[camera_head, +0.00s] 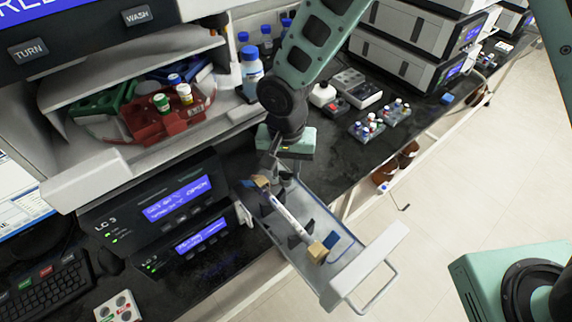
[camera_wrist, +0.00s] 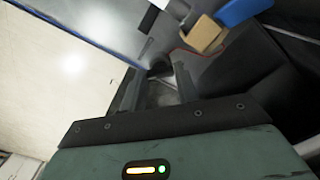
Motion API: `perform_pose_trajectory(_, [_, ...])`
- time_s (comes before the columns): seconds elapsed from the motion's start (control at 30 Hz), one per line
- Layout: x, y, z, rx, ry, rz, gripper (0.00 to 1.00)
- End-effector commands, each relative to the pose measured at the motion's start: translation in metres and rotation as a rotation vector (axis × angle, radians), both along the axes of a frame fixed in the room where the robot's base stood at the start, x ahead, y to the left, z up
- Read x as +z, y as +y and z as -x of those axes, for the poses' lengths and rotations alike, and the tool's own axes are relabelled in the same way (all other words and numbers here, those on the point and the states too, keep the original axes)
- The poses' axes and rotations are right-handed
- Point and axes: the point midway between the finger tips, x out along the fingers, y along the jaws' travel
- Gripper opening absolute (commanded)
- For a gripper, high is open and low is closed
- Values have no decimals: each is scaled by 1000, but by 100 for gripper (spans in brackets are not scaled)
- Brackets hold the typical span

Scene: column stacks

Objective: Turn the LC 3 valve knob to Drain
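The LC 3 stack (camera_head: 150,219) is a black unit with lit blue screens at the lower left of the head view. A small white part (camera_head: 243,213) stands at its right edge; I cannot tell whether it is the valve knob. No Drain mark can be read. An open drawer (camera_head: 359,285) sticks out to the right of the stack, with a white column (camera_head: 290,218) with tan ends inside. My gripper (camera_head: 277,172) is over the drawer's back end, near the stack. In the wrist view its two fingers (camera_wrist: 157,88) are apart, with nothing visible held between them.
A red rack (camera_head: 160,124) and green rack (camera_head: 103,101) stand in the open compartment above LC 3. A blue-capped bottle (camera_head: 251,75), vials (camera_head: 372,124) and grey instruments (camera_head: 405,53) are on the black bench.

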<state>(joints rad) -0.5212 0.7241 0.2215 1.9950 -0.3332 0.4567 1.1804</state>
Motion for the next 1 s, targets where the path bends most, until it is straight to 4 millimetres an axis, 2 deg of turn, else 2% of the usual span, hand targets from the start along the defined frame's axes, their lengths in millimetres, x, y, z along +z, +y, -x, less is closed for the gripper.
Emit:
perform_pose_trajectory(0.47, [0, 0, -1, 67, -1, 0, 8])
perform_pose_trajectory(0.67, [0, 0, -1, 200, -2, 0, 8])
perform_pose_trajectory(1.0, [0, 0, -1, 517, -4, -1, 8])
